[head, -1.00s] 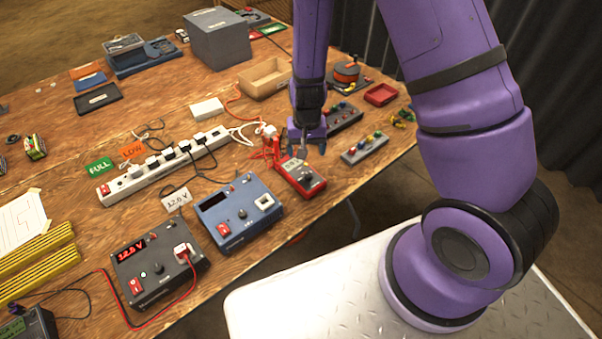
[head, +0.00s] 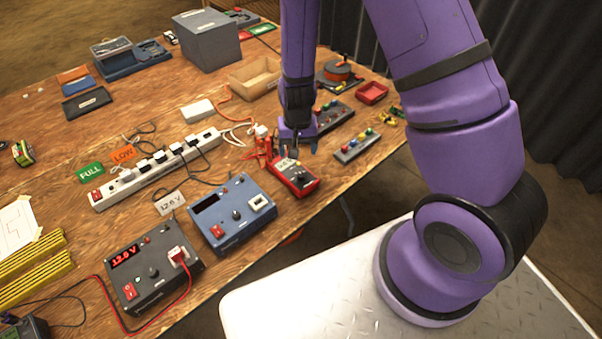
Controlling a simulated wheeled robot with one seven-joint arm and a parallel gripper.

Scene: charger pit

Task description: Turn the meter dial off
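The red meter (head: 304,187) lies on the wooden table near its front edge, with red leads at its upper left. Its dark round dial (head: 301,177) is on its face; the pointer's direction is too small to read. My gripper (head: 296,151) hangs pointing down at the far end of the meter, over or just behind its display. The dial shows in front of my gripper. I cannot tell whether the fingertips touch the meter, or how far apart they are.
A blue power unit (head: 232,232) and a dark power unit (head: 155,282) with a lit red display stand to the left. A white power strip (head: 152,176) lies behind them. A grey box with coloured knobs (head: 355,145) sits close right of the meter. The table edge is near.

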